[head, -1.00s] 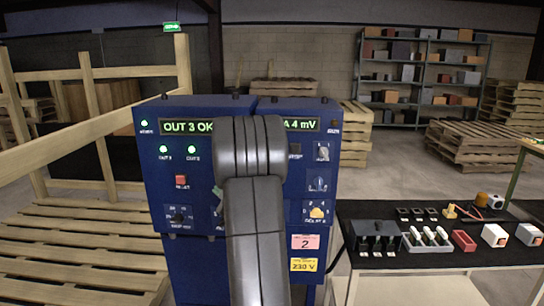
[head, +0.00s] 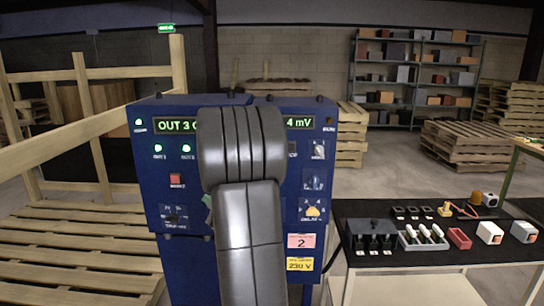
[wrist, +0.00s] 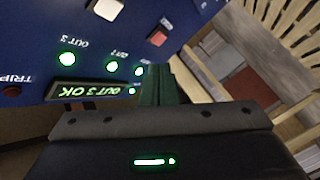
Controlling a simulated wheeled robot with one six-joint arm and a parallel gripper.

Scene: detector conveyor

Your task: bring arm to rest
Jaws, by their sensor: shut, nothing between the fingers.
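My dark arm stands in front of the blue cabinet (head: 175,205) in the head view and hides its middle. My gripper (wrist: 157,72) shows in the wrist view as dark green fingers close together with nothing between them. It points toward the cabinet's face, which appears turned around there. In the head view the arm mostly hides the gripper. The left display (head: 176,126) starts with "OUT 3", and the wrist view reads "OUT 3 OK" (wrist: 95,90). Green lamps (head: 186,148) are lit on the left half.
Wooden rails and a pallet (head: 80,250) stand at the left. Pallets (head: 480,140) and a shelf (head: 405,90) are behind. Floor shows between bench and shelf.

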